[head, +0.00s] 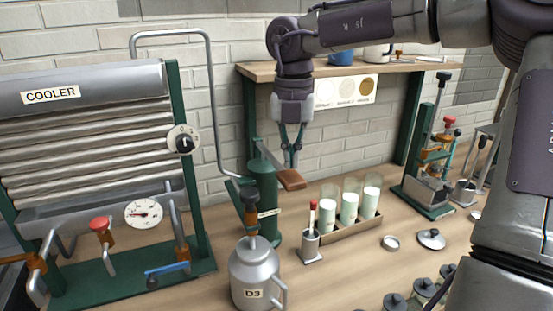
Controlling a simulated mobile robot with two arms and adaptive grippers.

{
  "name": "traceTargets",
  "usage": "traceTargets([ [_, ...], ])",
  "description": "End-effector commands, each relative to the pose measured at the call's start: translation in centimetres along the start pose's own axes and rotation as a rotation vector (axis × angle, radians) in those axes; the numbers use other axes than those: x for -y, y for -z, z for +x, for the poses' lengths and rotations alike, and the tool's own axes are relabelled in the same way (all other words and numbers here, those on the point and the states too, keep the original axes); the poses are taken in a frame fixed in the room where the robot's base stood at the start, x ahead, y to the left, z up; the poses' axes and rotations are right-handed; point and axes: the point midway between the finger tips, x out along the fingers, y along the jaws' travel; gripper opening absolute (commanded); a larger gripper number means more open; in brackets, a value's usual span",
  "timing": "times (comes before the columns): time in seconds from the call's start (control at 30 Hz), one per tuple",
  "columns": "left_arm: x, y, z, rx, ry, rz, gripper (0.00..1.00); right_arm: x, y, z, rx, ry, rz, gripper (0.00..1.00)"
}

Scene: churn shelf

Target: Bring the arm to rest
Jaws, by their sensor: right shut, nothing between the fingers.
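My right arm comes in from the right across the top of the head view and bends down in the middle. My right gripper (290,158) points downward, shut and empty, in front of the brick wall. Its tips are just above the brown lever handle (291,180) of the green post; I cannot tell whether they touch it. My left gripper is not in view.
A cooler (80,130) stands at left. A metal can marked D3 (256,275) stands front centre. A tray (347,230) holds milk glasses (349,207). Lids (431,239) and a green stand (428,196) are at right. A wooden shelf (400,66) runs behind my arm.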

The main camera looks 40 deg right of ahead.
Motion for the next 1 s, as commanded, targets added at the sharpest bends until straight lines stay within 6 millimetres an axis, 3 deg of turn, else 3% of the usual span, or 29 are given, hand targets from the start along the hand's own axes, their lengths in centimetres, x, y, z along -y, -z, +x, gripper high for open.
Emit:
traceTargets([
  [0.4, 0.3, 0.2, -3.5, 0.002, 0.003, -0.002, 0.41, 0.0, 0.0, -4.5, 0.001, -0.001, 0.000, 0.00],
  [0.77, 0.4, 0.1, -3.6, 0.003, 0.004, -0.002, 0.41, 0.0, 0.0, -4.7, 0.001, -0.001, 0.000, 0.00],
  [1.0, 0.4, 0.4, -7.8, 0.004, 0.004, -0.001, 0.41, 0.0, 0.0, -8.8, 0.001, -0.001, 0.000, 0.00],
])
